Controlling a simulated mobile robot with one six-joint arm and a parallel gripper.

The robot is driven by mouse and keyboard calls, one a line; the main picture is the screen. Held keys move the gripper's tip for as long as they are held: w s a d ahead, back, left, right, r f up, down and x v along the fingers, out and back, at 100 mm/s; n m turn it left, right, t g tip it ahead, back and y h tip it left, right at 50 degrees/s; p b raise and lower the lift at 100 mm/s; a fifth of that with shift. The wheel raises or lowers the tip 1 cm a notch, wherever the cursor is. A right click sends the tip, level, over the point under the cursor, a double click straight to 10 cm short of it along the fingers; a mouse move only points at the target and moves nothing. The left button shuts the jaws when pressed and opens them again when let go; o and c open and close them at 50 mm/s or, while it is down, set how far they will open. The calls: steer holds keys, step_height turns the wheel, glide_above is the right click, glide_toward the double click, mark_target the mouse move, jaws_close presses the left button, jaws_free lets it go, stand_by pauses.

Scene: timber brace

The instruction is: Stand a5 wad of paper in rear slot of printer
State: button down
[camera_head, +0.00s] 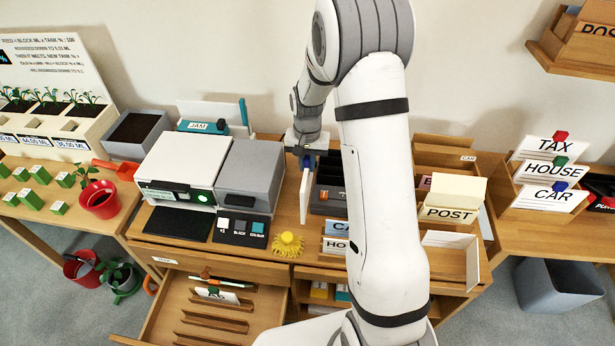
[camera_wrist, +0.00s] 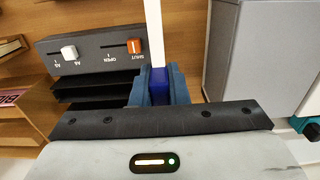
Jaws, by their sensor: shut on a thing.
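My gripper (camera_head: 306,158) is shut on a white wad of paper (camera_head: 305,192), gripping a blue piece at its upper end. The wad hangs upright, nearly edge-on, above the desk to the right of the machines. In the wrist view the wad (camera_wrist: 153,30) is a thin white strip rising from the blue piece (camera_wrist: 158,86) between the fingers. The printer appears to be the white machine (camera_head: 187,160) with a grey block (camera_head: 250,170) beside it. A pale upright panel (camera_head: 213,112) stands behind it. I cannot make out its rear slot.
A dark unit (camera_wrist: 95,62) with A5/A4 and OPEN/SHUT sliders is close left of the wad in the wrist view. A yellow spiky object (camera_head: 287,245) lies at the desk's front. A drawer (camera_head: 165,318) is open below. Letter trays (camera_head: 450,255) stand to the right.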

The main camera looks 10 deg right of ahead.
steer(key=shift+f+p, duration=0.45)
steer(key=shift+f, duration=3.05)
steer(key=shift+f, duration=0.15)
steer(key=c, duration=1.4)
jaws_free()
